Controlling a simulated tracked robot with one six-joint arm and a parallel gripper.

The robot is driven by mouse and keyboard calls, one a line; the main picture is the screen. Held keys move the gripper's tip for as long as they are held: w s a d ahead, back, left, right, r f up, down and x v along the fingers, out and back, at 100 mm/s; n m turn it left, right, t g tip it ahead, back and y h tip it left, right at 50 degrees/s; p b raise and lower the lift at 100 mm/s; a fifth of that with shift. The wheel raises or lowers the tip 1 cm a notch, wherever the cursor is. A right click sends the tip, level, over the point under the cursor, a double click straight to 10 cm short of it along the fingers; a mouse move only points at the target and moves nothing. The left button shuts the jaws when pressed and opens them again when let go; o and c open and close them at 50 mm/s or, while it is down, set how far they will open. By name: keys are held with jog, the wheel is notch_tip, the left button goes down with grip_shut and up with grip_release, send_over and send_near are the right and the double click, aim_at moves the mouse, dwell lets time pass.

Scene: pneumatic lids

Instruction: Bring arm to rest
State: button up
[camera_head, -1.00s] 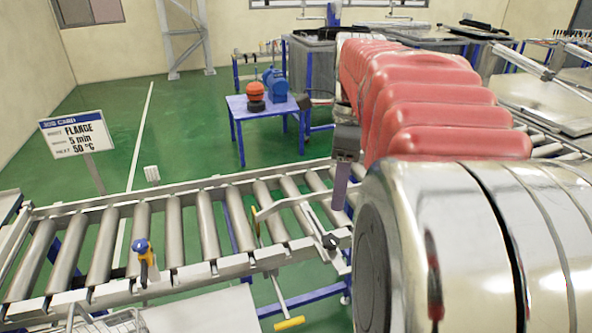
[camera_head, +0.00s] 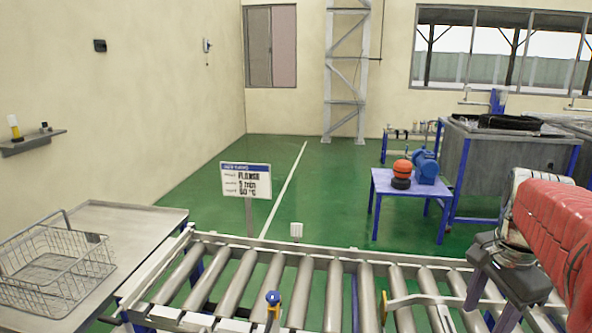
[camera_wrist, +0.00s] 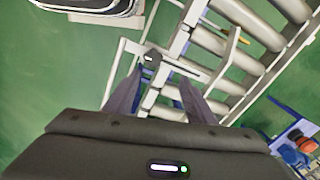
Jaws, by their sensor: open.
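My arm enters the head view from the right edge, its red ribbed cover sloping down. My gripper (camera_head: 490,310) hangs at the lower right of the head view, above the right part of the roller conveyor (camera_head: 250,283). Its two fingers point down and stand apart with nothing between them. In the wrist view, the fingers of my gripper (camera_wrist: 157,92) are also spread and empty. Beyond them are the conveyor's frame and rollers (camera_wrist: 235,45) and the green floor. The rest of my arm is outside the picture.
A wire basket (camera_head: 52,262) stands on a metal table (camera_head: 135,225) at the left. A sign (camera_head: 246,181) stands behind the conveyor. A blue table (camera_head: 408,187) with an orange-and-black item and a blue motor (camera_head: 426,166) is farther back. Green floor between is mostly clear.

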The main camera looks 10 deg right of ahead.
jog(key=s+a+f+n+t, duration=0.2)
jog(key=a+n, duration=0.7)
jog(key=a, duration=0.3)
jog(key=s+a+f+n+t, duration=0.2)
jog(key=s+a+n, duration=0.1)
jog(key=a+n, duration=0.6)
jog(key=a, duration=0.3)
jog(key=shift+f, duration=0.15)
